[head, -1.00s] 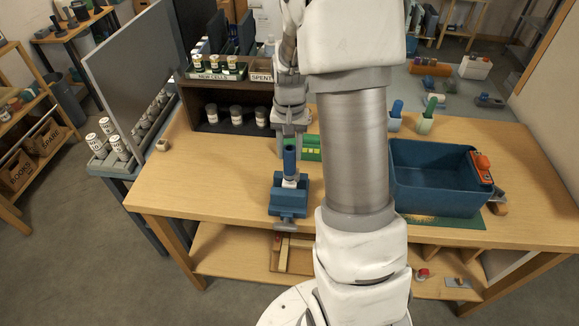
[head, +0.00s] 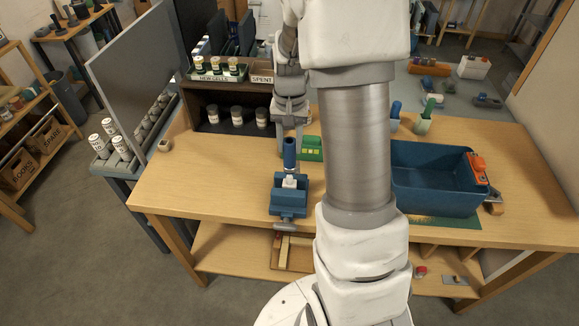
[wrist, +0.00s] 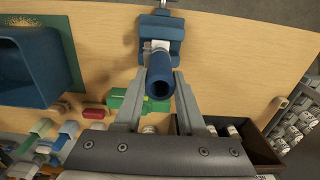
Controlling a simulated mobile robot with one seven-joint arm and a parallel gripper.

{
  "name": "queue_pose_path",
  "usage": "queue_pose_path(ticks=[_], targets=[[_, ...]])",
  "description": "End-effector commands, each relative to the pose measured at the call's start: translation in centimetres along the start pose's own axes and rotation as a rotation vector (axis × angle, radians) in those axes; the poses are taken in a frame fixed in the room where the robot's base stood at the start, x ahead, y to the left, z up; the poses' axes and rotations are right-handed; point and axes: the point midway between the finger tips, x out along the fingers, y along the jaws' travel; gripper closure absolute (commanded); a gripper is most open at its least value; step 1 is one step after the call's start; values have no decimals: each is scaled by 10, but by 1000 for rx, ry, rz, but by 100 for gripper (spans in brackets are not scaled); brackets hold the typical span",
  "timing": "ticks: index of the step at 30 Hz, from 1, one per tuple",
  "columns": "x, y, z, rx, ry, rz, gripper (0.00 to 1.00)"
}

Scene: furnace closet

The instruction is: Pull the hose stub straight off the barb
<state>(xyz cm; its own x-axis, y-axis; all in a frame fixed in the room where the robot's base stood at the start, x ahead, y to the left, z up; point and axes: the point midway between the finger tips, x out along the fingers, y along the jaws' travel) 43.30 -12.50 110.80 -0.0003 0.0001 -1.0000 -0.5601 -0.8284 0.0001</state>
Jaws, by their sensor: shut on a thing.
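The hose stub (head: 289,153) is a short dark blue tube. It stands upright above a white fitting (head: 289,182) held in a blue vise (head: 288,203) at the front of the bench. My gripper (head: 289,148) comes down from above and is shut on the hose. In the wrist view, my gripper's two fingers lie on both sides of the hose stub (wrist: 160,72), with its open end facing the camera. The white fitting (wrist: 157,46) shows between hose and vise (wrist: 160,28). I cannot tell whether the hose still sits around the barb.
A green box (head: 311,148) lies just behind the hose. A large blue bin (head: 435,180) stands to the right. A dark shelf (head: 232,140) with several cells stands behind at the left. The bench left of the vise (head: 215,190) is clear.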

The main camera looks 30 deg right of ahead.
Motion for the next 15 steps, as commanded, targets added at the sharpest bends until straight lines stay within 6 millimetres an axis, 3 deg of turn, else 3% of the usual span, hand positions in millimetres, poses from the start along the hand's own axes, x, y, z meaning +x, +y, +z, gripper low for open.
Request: queue_pose_path(ticks=[15], targets=[[-28,0,0,0,2,-1,100]])
